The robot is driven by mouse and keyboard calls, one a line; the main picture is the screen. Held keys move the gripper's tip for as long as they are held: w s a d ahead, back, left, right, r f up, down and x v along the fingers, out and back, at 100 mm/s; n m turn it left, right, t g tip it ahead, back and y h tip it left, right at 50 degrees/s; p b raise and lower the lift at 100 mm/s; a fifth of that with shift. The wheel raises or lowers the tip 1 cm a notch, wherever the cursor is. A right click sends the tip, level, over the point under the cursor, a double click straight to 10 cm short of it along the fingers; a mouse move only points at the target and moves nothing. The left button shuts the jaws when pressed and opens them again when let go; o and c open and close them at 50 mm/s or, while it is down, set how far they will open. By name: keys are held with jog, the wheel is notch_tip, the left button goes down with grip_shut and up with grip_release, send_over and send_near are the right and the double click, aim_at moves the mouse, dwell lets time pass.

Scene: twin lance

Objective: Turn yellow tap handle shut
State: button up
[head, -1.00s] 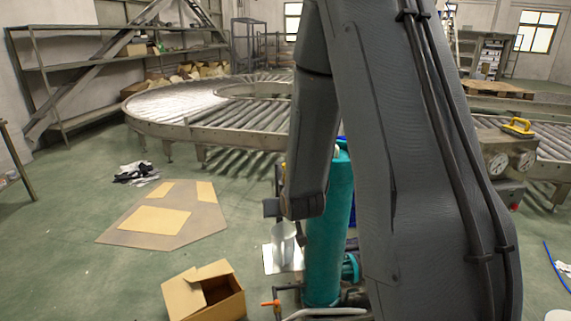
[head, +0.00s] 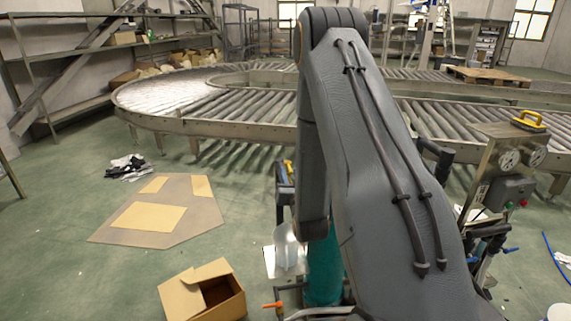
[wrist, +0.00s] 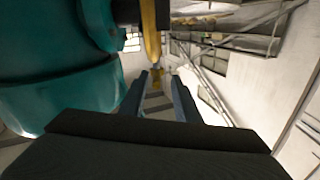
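In the wrist view a yellow handle (wrist: 150,30) hangs down at top centre, beside a large teal vessel (wrist: 50,95) that fills the left. My gripper (wrist: 160,82) points towards the handle. Its two dark fingers are apart, and the handle's lower end shows just beyond and above the tips; I cannot tell whether they touch. In the head view my arm hides most of the teal cylinder (head: 325,272). A small yellow patch shows left of the arm, but I cannot tell what it belongs to.
An open cardboard box (head: 205,296) lies on the floor at front left, near an orange lever (head: 272,305). A roller conveyor (head: 215,110) curves behind. A gauge panel (head: 510,155) with a yellow item on top (head: 528,120) stands at right. Floor at left is mostly clear.

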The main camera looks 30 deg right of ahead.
aim_at(288, 163)
jog(key=x, duration=0.3)
jog(key=p+x, duration=0.1)
jog(key=x, duration=0.1)
jog(key=shift+d, duration=0.3)
jog(key=shift+w+d, duration=0.15)
jog(key=shift+w, duration=0.55)
grip_shut()
